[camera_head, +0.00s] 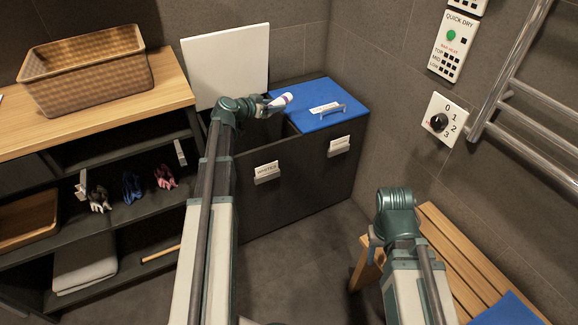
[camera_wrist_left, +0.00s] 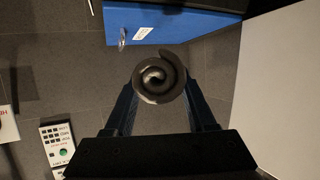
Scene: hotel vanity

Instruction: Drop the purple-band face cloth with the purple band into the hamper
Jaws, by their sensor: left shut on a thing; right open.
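The face cloth (camera_head: 282,101) is a small pale roll with a purple band in the head view. My left gripper (camera_head: 272,106) is shut on it, above the hamper's open left compartment. The left wrist view shows the roll end-on as a dark spiral (camera_wrist_left: 160,78) between the fingers. The dark hamper (camera_head: 310,185) has two compartments. The left one has a raised white lid (camera_head: 225,65) and a label that seems to read WHITES. The right one is shut under a blue lid (camera_head: 318,104). My right gripper (camera_head: 374,242) is open, low near the bench and partly hidden by its wrist.
A wooden counter with a woven basket (camera_head: 85,80) stands at the left, with shelves below. A slatted bench (camera_head: 465,265) with a blue cloth is at the lower right. A metal towel rail (camera_head: 515,70) and control panels are on the right wall.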

